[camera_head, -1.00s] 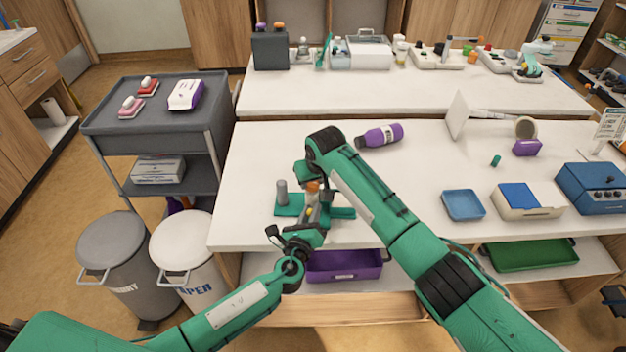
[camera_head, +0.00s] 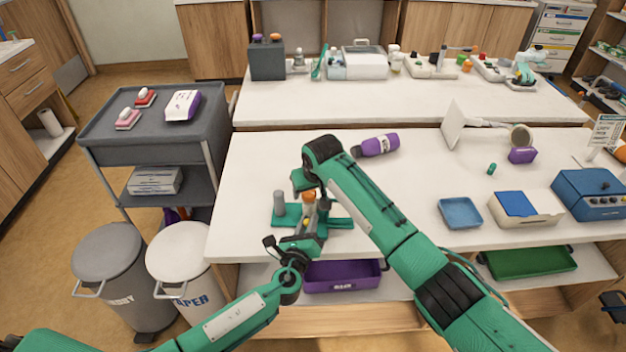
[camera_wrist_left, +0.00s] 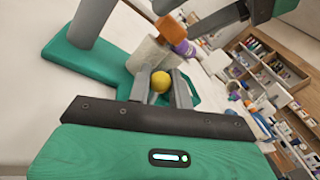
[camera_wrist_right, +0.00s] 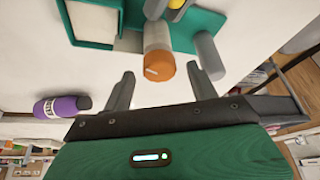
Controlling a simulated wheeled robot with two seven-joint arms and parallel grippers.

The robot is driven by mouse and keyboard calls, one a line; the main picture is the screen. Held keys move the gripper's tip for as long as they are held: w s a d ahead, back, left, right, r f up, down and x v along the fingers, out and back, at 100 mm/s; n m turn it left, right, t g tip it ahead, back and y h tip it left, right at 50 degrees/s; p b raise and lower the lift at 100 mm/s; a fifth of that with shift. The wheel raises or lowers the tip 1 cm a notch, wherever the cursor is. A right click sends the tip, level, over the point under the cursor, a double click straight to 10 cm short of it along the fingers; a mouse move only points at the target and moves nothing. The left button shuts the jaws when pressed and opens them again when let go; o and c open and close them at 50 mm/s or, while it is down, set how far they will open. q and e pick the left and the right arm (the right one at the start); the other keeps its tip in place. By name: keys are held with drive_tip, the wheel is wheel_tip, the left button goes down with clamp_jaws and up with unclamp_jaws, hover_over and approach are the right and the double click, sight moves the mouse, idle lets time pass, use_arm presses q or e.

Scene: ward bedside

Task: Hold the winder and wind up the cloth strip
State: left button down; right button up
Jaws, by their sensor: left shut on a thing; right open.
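The winder's green base (camera_head: 340,223) is on the near left of the white table, with a grey post (camera_head: 279,204) standing on it. An orange knob (camera_head: 309,196) tops a pale cylinder (camera_wrist_left: 150,52); I cannot tell whether this is the wound cloth strip. My left gripper (camera_wrist_left: 160,88) is shut low beside it, with a yellow ball (camera_wrist_left: 160,81) between the fingers; the held part is mostly hidden. My right gripper (camera_wrist_right: 162,75) is open above, its fingers either side of the orange knob, apart from it. A pale panel (camera_wrist_right: 92,22) lies in a green frame.
A purple bottle (camera_head: 376,145) lies behind the winder. A blue tray (camera_head: 460,212), a pale box with a blue top (camera_head: 525,208) and a blue device (camera_head: 590,192) are to the right. A purple bin (camera_head: 343,275) is below the table edge. The table centre is mostly clear.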

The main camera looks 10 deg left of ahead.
drive_tip(key=v, duration=1.1)
drive_tip(key=w+a+f+m, duration=0.1)
drive_tip(key=f+m, duration=0.2)
drive_tip(key=m, duration=0.9)
drive_tip(key=w+f+m, duration=0.1)
drive_tip(key=f+m, duration=0.3)
drive_tip(key=m, duration=0.8)
drive_tip(key=w+a+f+m, duration=0.1)
drive_tip(key=f+m, duration=0.3)
drive_tip(key=m, duration=0.7)
drive_tip(key=shift+w+a+m, duration=0.3)
drive_tip(key=shift+w+m, duration=0.05)
drive_tip(key=shift+m, duration=0.05)
